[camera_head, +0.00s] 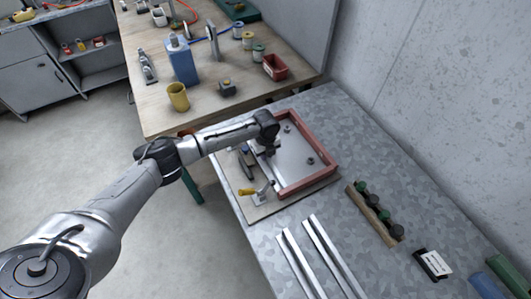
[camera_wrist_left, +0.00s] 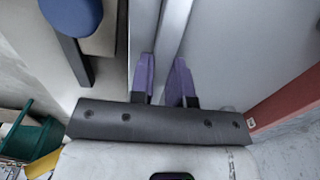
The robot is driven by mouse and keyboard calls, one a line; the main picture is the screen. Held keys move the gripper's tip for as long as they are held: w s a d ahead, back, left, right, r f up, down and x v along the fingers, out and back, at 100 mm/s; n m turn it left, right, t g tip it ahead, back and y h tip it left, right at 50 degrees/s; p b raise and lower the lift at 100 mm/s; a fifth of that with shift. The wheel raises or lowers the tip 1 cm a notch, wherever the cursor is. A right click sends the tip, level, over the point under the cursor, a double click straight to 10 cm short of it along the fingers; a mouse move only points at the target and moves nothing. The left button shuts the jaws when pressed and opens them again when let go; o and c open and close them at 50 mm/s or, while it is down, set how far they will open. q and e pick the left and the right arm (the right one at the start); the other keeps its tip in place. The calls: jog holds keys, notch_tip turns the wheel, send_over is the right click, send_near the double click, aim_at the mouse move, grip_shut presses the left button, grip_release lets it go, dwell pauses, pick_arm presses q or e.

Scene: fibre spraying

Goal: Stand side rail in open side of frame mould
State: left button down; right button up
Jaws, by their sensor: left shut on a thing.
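The frame mould (camera_head: 318,146) has reddish walls around a smooth grey floor, on a board on the speckled table. Its left side, towards my arm, shows no red wall in the head view. My left gripper (camera_head: 268,150) is over that left side. In the left wrist view, the purple fingertips (camera_wrist_left: 168,78) are shut on a silver-grey side rail (camera_wrist_left: 172,32), which runs away between them. A red mould wall (camera_wrist_left: 290,98) shows at the right there. The arm and gripper hide most of the rail in the head view; I cannot tell whether it is seated. My right gripper is not in view.
A yellow-handled clamp (camera_head: 250,192) and a dark clamp (camera_head: 247,163) are beside the mould's left side. Two silver bars (camera_head: 327,250) lie in front. A wooden block with dark knobs (camera_head: 366,210) lies to the right. A wooden bench (camera_head: 210,108) stands behind.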

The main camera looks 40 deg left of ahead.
pick_arm(q)
jog(key=shift+f, duration=0.15)
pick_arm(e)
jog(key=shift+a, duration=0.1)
pick_arm(q)
jog(key=c, duration=1)
grip_release()
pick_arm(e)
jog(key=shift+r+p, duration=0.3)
pick_arm(q)
notch_tip(320, 180, up, 27)
jog(key=shift+f, duration=0.15)
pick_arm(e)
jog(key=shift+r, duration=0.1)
